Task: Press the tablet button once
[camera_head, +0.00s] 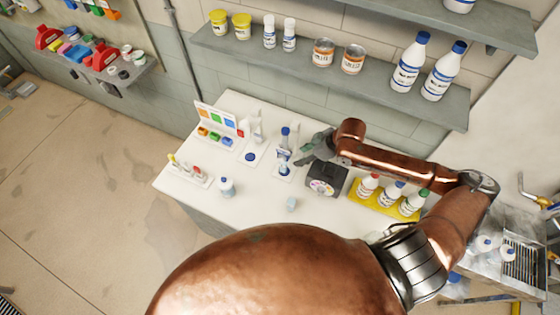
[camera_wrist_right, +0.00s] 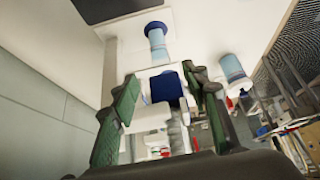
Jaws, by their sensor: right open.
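A slim white dispenser with a blue top and a light blue body (camera_head: 284,150) stands on the white table. It looks like the tablet dispenser, but I cannot read a label. My right gripper (camera_head: 304,154) is open, just right of it in the head view. In the right wrist view, a dark blue block (camera_wrist_right: 167,87) on a white body shows between the open green fingers of my right gripper (camera_wrist_right: 162,80). It may be the button; I cannot tell whether anything touches it. My left gripper is not in view.
A black box with a round coloured dial (camera_head: 324,179) stands right of the dispenser, close to my gripper. A yellow tray (camera_head: 357,199) holds bottles. Shelves (camera_head: 390,90) hang behind.

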